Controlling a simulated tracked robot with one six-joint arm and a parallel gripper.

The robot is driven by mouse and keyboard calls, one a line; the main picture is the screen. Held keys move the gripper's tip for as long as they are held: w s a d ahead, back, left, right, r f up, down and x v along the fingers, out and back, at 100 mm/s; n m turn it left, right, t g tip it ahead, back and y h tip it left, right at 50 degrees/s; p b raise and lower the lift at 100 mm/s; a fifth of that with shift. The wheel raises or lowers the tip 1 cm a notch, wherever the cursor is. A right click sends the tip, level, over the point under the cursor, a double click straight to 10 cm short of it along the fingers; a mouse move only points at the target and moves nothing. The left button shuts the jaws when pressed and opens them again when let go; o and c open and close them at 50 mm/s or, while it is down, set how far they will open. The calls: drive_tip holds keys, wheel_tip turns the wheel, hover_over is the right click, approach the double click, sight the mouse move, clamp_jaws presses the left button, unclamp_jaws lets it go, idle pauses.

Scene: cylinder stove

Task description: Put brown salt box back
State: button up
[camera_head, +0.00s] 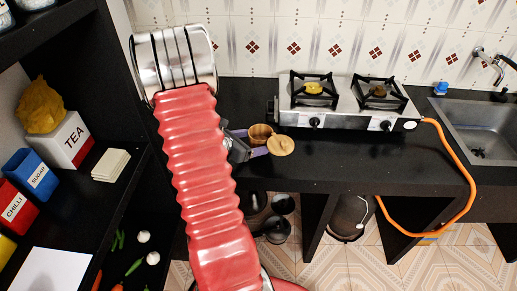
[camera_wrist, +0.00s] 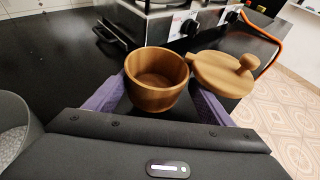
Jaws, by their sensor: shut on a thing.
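The brown salt box is a small round wooden pot (camera_wrist: 157,82) with a wooden lid (camera_wrist: 224,72) that has a knob and sits swung out to its right. The pot looks empty inside. In the head view the pot (camera_head: 260,135) and lid (camera_head: 281,146) show by the black counter, left of the stove. My gripper (camera_wrist: 158,88) has a purple finger on each side of the pot and is shut on it. In the head view my gripper (camera_head: 249,142) is partly hidden by my red arm. I cannot tell whether the pot touches the counter.
A stove (camera_head: 345,103) stands right of the pot, with an orange hose (camera_head: 460,165) and a sink (camera_head: 485,125) beyond. The left shelf holds TEA (camera_head: 68,140), SUGAR (camera_head: 30,174) and CHILLI (camera_head: 15,208) boxes. A grey container (camera_wrist: 14,125) with white contents is at the wrist view's left.

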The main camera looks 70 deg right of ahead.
drive_tip(key=shift+f, duration=2.05)
drive_tip(key=shift+f, duration=0.1)
drive_tip(key=o, duration=1.2)
drive_tip(key=shift+o, duration=0.2)
drive_tip(key=shift+w+a+r, duration=0.25)
drive_tip(key=v, duration=1.1)
drive_tip(key=shift+a, duration=0.1)
